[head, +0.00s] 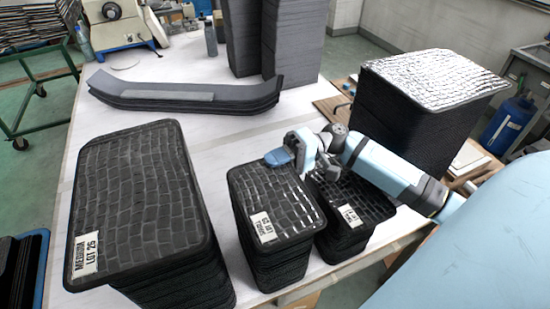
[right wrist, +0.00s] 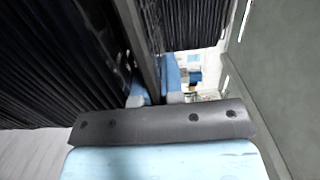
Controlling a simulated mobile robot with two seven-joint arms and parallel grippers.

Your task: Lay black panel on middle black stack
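The middle black stack (head: 275,262) stands on the white table, with a small white label near its front left corner. A black panel (head: 272,200) with a glossy brick-like pattern lies over its top, roughly lined up with it. My right gripper (head: 288,156) is at the panel's far edge. In the right wrist view its blue fingers (right wrist: 155,88) are on either side of a thin dark panel edge. I cannot tell whether the panel rests fully on the stack. My left gripper is not in view.
A larger black stack (head: 135,200) labelled MEDIUM stands left. A smaller stack (head: 350,205) stands close on the right, partly under my right arm. A tall silver-topped stack (head: 435,80) is behind right. A curved dark stack (head: 185,93) lies at the back. Table between is clear.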

